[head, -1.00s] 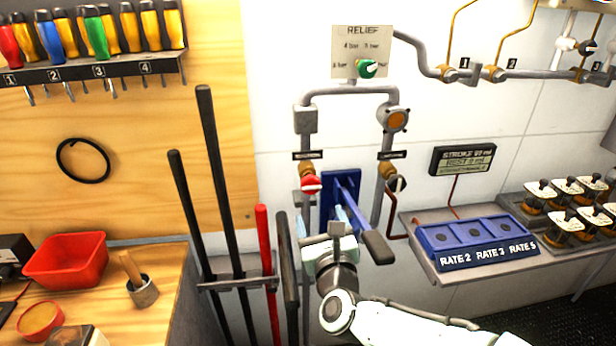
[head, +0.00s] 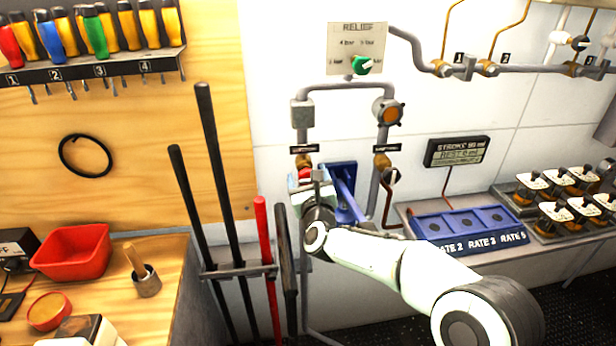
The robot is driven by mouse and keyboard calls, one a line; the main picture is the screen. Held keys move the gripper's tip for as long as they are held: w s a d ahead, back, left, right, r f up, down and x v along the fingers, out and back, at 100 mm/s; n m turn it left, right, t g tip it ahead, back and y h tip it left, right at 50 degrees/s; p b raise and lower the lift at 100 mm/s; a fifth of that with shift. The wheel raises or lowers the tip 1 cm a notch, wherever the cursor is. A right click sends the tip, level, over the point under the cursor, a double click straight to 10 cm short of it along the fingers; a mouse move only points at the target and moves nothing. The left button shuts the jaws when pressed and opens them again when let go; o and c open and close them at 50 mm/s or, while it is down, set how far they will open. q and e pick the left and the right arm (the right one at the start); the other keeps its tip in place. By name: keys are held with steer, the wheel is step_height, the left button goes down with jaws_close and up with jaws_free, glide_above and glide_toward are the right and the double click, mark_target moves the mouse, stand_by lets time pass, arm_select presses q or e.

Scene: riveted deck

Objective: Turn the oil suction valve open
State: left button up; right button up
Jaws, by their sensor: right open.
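A valve with a red handle (head: 304,173) sits on the left pipe, under a small dark label (head: 304,149) too small to read. My right gripper (head: 309,188) is in front of it and hides most of the handle; I cannot tell whether they touch. The gripper's jaws are open, with nothing seen held in them. A second valve with a black-and-white handle (head: 391,176) hangs on the right pipe under its own label (head: 387,148). I cannot read which one is oil suction. My left gripper is not in view.
A blue pump bracket and lever (head: 345,190) stand just right of my gripper. Black rods (head: 222,170) and a red rod (head: 264,250) stand in a rack to the left. A shelf with a blue rate tray (head: 470,222) is at right.

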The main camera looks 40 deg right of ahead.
steer(key=c, duration=1)
